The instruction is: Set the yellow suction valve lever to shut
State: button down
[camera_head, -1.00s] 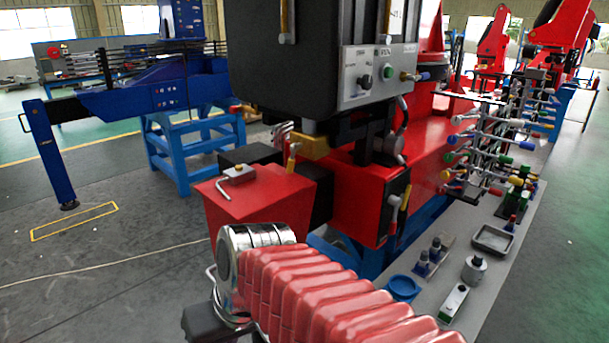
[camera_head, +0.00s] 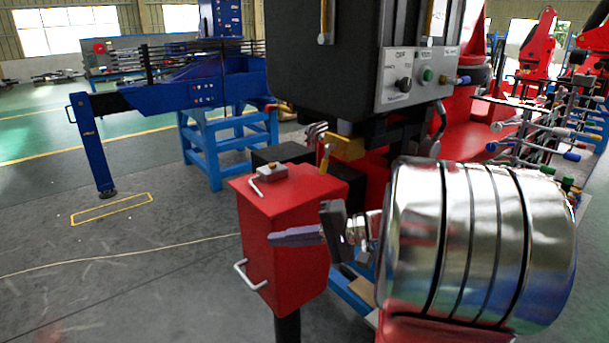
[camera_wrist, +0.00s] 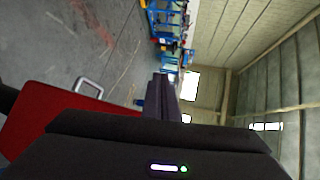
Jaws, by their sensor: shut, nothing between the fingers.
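A small lever with a yellow handle (camera_head: 326,157) stands nearly upright by the back edge of the red tank (camera_head: 285,215). It is beside a brass-coloured block (camera_head: 345,147) under the black cabinet, and looks like the suction valve lever. My gripper (camera_head: 272,237) is in front of the tank, shut and empty, with its fingers pointing left. It is below the lever in the picture and apart from it. The wrist view shows my shut fingers (camera_wrist: 164,88) and the red tank (camera_wrist: 50,125) at lower left; the lever is not visible there.
The black cabinet (camera_head: 350,60) with a switch panel (camera_head: 415,78) overhangs behind the tank. Bent metal handles sit on the tank's top (camera_head: 260,185) and side (camera_head: 243,275). A blue stand (camera_head: 215,150) is behind on the left. The floor at left is open.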

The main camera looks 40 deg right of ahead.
jog(key=s+d+m+t+h, duration=0.1)
jog(key=d+t+h, duration=0.1)
jog(key=d, duration=0.6)
jog(key=s+d+r+m+t+h, duration=0.1)
jog(key=d+t, duration=0.3)
jog(key=d, duration=0.5)
jog(key=s+d+m+t+h, duration=0.2)
jog(key=s+d+m+t, duration=0.1)
jog(key=d, duration=0.5)
jog(key=shift+d+r+t+h, duration=0.3)
jog(key=shift+d, duration=0.05)
send_near(326, 159)
jog(key=w+f, duration=0.1)
jog(key=w, duration=0.5)
jog(key=shift+w+a+f, duration=0.15)
jog(key=shift+w+a, duration=0.05)
jog(key=shift+a, duration=0.2)
